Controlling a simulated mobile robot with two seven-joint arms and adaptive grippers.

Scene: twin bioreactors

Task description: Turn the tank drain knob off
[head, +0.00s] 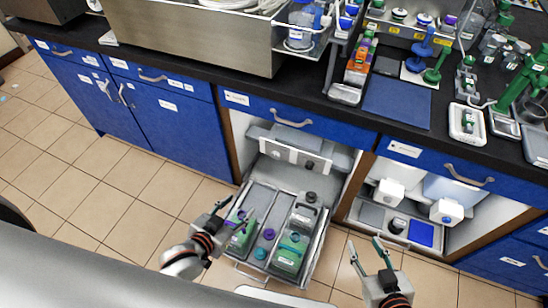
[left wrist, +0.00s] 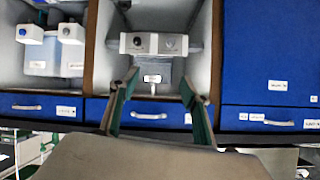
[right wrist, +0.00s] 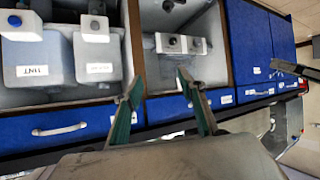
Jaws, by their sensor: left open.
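A pale control panel (head: 294,156) with two round knobs sits inside the middle open cabinet, under the counter. The left wrist view shows a dark knob (left wrist: 138,42) and a greyer knob (left wrist: 170,43) on it. I cannot read which is the tank drain knob, nor its setting. My left gripper (head: 232,212) is open and empty, over the left side of the pull-out tray, in front of and below the panel. My right gripper (head: 364,243) is open and empty, right of the tray and in front of the right cabinet. Neither gripper touches the panel.
The pulled-out tray (head: 258,197) holds green-filled bottles (head: 291,252) and a dark-capped container (head: 304,212). The right cabinet holds white-capped tanks (head: 446,210) and a blue pad (head: 421,234). The black counter (head: 200,72) overhangs both. Tiled floor (head: 130,190) is clear at left.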

